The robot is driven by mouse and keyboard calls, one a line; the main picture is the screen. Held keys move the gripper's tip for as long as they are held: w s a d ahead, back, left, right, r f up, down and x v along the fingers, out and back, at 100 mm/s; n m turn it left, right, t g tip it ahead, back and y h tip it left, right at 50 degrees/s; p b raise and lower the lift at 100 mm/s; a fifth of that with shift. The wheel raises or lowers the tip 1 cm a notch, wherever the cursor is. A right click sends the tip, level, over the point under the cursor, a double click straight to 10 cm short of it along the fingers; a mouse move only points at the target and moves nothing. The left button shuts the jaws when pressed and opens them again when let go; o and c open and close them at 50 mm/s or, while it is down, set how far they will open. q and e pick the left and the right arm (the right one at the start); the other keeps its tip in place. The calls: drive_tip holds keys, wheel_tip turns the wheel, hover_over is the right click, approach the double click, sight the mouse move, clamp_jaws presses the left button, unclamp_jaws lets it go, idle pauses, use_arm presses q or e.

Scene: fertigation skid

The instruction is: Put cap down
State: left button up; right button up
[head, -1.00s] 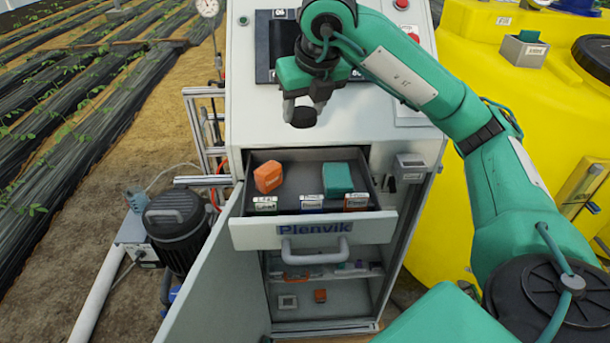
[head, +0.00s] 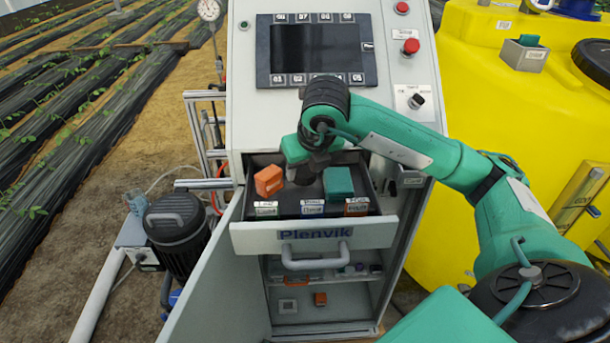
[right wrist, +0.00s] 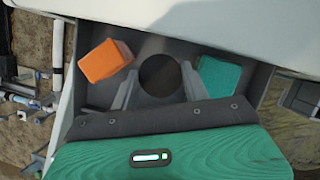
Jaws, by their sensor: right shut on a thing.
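The cap is a dark round piece between the fingers of my right gripper (right wrist: 158,88) in the right wrist view, with its flat face (right wrist: 160,75) showing. In the head view, the right gripper (head: 305,172) points down over the middle of the open drawer (head: 315,236). The cap (head: 303,177) there is dark and partly hidden by the gripper. It sits between an orange block on the left and a teal block on the right. I cannot tell whether it touches the drawer floor. My left gripper is out of view.
The orange block (head: 268,181) and the teal block (head: 338,181) lie in the drawer. Several labelled boxes stand along its front, one orange (head: 356,207). A cabinet door (head: 222,285) hangs open below left. A control panel (head: 318,50) is above, and a yellow tank (head: 490,90) is at right.

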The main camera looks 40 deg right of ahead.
sight(307, 174)
wheel_tip(307, 174, down, 3)
drive_tip(key=shift+d+r, duration=0.1)
drive_tip(key=o, duration=0.7)
drive_tip(key=shift+r, duration=0.3)
drive_tip(key=v, duration=1.1)
drive_tip(key=shift+s+r+b, duration=0.2)
drive_tip(key=shift+b, duration=0.1)
